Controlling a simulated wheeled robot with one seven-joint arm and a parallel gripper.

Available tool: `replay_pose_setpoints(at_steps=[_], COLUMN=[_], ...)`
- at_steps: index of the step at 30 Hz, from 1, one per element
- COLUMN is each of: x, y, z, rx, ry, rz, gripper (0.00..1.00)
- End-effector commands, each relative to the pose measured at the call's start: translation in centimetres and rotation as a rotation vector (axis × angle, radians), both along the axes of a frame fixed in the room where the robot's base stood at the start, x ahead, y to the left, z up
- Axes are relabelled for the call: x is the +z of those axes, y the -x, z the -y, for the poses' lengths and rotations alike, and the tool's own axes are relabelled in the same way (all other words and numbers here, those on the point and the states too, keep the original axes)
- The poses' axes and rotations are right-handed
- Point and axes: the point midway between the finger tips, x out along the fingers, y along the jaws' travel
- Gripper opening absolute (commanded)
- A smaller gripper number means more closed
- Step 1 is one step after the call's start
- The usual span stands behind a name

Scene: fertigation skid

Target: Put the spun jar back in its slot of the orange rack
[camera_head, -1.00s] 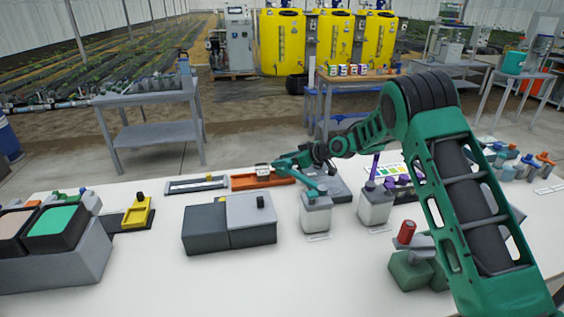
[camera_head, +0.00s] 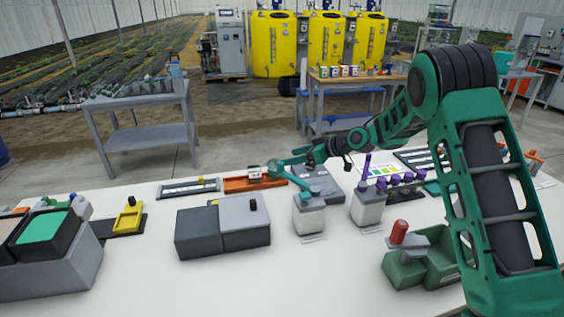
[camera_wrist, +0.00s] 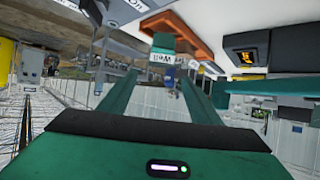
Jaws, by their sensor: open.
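The orange rack (camera_head: 243,185) lies flat at the back of the white table, and its orange edge shows at the top of the wrist view (camera_wrist: 192,42). A small jar (camera_head: 254,173) with a white label stands at the rack; I cannot tell how deep it sits in a slot. In the wrist view the labelled jar (camera_wrist: 168,59) appears between the lines of my two green fingers, near their tips. My gripper (camera_head: 280,171) is open, reaching in from the right, its fingertips close to the jar. I cannot tell whether they touch it.
A grey flat device (camera_head: 322,183) is right of the rack, and a dark tray (camera_head: 188,188) is left of it. Two white dispensers (camera_head: 309,217) (camera_head: 367,207) stand in front, below my forearm. A grey box (camera_head: 222,229) is at the front. Open table lies between them.

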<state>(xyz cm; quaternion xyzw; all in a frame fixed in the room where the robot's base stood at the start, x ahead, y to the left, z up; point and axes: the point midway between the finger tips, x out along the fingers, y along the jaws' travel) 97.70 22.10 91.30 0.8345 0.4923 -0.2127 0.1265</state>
Motion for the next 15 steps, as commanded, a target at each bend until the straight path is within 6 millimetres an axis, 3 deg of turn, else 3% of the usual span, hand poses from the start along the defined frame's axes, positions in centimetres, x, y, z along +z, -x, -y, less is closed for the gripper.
replay_pose_setpoints(at_steps=[6, 15], x=[1.3, 1.6], y=[1.1, 1.4], z=[2.0, 2.5], rx=[0.001, 0.001], ry=[0.0, 0.0], rz=[0.0, 0.0], gripper=[0.57, 0.57])
